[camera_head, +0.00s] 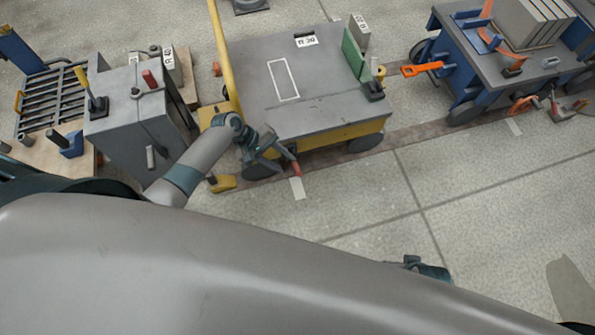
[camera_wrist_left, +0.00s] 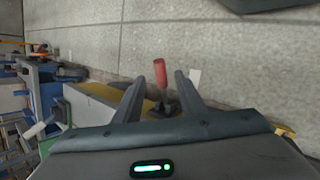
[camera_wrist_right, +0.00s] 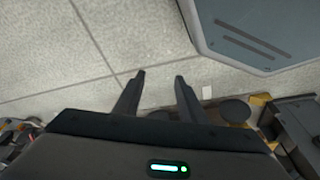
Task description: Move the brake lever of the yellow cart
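The yellow cart (camera_head: 320,80) has a grey top and yellow sides, and stands in the middle of the head view. Its brake lever with a red grip (camera_head: 294,167) is low at the cart's near left corner. The red grip also shows in the left wrist view (camera_wrist_left: 160,70), standing up between the fingers, apart from both. My left gripper (camera_head: 274,160) is at the lever, open, with a finger on each side of it. My right gripper (camera_wrist_right: 160,78) is open and empty over bare floor in the right wrist view.
A blue cart (camera_head: 500,60) with an orange handle (camera_head: 422,69) stands at the right. A grey cabinet (camera_head: 135,105) with small levers stands at the left, beside a rack (camera_head: 52,98). The floor (camera_head: 450,200) in front of the carts is clear.

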